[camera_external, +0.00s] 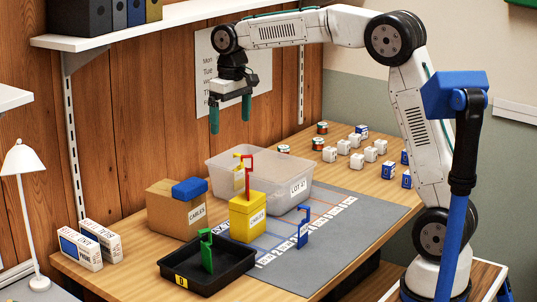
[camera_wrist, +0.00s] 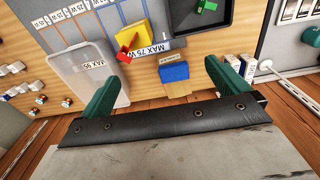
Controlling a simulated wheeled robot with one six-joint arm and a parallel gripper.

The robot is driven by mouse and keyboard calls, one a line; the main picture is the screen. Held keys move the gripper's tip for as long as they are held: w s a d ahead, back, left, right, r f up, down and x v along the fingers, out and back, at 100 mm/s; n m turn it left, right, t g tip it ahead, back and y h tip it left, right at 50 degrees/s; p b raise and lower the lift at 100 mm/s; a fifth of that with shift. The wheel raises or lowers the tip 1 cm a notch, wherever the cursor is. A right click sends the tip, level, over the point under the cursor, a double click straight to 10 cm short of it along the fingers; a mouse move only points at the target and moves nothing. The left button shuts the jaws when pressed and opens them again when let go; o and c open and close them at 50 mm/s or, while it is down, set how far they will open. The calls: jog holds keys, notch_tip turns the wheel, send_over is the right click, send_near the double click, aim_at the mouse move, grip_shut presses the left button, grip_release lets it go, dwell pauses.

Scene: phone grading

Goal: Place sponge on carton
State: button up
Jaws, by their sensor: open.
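The blue sponge (camera_external: 190,188) lies on top of the brown cardboard carton (camera_external: 172,213), which carries a CABLES label. In the wrist view the sponge (camera_wrist: 174,72) sits over the carton (camera_wrist: 180,89), between and beyond my fingertips. My gripper (camera_external: 230,114) is open and empty, with its green fingers pointing down. It hangs well above the table, apart from the sponge. The wrist view shows both fingers (camera_wrist: 166,62) spread wide.
A yellow box (camera_external: 247,217) with a red stand on it is right of the carton. A clear bin (camera_external: 290,200) is behind it. A black tray (camera_external: 185,276) holding a green stand is in front. White boxes (camera_external: 98,240) stand left. A shelf (camera_external: 150,27) runs above.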

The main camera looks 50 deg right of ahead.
jog(key=s+d+r, duration=0.1)
jog(key=s+r, duration=0.2)
jog(key=s, duration=1.2)
jog(key=s+f, duration=0.4)
jog(key=s, duration=0.8)
jog(key=s+d+f+t, duration=0.1)
jog(key=s+f, duration=0.4)
jog(key=s, duration=0.8)
jog(key=shift+s+d+f, duration=0.15)
jog(key=shift+s+d, duration=0.05)
jog(key=shift+s, duration=0.1)
